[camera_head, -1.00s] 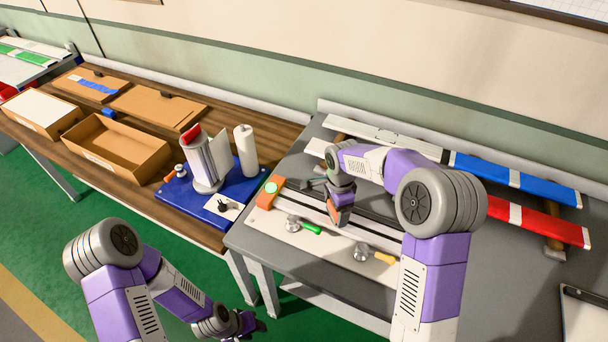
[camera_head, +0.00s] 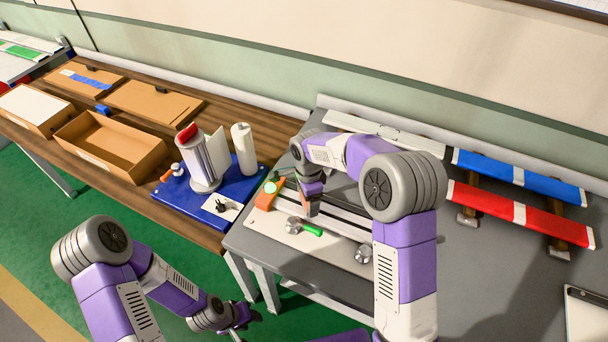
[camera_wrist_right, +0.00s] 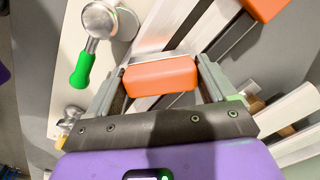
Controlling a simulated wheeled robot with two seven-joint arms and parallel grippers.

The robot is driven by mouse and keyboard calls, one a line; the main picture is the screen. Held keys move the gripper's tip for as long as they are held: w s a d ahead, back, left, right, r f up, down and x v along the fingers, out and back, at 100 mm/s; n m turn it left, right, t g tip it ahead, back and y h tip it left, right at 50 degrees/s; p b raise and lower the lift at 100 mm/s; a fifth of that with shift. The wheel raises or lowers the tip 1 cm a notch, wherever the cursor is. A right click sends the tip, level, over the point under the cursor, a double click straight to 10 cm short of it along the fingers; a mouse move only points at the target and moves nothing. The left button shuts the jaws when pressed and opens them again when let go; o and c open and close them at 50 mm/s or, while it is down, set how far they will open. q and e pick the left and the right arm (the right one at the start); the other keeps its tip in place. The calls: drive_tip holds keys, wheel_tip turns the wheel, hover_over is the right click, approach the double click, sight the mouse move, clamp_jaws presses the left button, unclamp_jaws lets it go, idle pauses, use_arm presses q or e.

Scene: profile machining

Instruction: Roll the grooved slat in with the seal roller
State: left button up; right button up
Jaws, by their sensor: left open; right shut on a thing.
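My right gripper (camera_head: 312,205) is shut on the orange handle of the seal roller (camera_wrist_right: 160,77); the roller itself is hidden. It is low over the pale grooved slat (camera_head: 345,220) in the fixture, near its left end. Pale slat strips also pass beyond the handle in the right wrist view (camera_wrist_right: 178,25). I cannot tell whether the roller touches the slat. My left gripper (camera_head: 240,325) is open and empty, low in front of the tables.
An orange end block with a green top (camera_head: 270,190) stands just left of my right gripper. A green-handled clamp (camera_head: 305,227) and another clamp (camera_head: 363,253) are on the fixture's front. A blue tray (camera_head: 190,205) holds upright items. Red (camera_head: 520,215) and blue (camera_head: 520,175) slats lie right.

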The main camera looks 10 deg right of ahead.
drive_tip(key=shift+w+a+r+p, duration=0.15)
drive_tip(key=shift+r+p, duration=0.1)
drive_tip(key=shift+p, duration=0.15)
wheel_tip(320, 180, up, 2)
drive_tip(key=shift+w+r+p, duration=0.1)
drive_tip(key=shift+p, duration=0.2)
drive_tip(key=shift+s+r+p, duration=0.3)
drive_tip(key=shift+r+p, duration=0.3)
drive_tip(key=shift+r, duration=0.2)
wheel_tip(320, 180, up, 2)
drive_tip(key=shift+w+p, duration=0.15)
drive_tip(key=shift+p, duration=0.7)
drive_tip(key=shift+r+p, duration=0.7)
drive_tip(key=shift+r, duration=0.3)
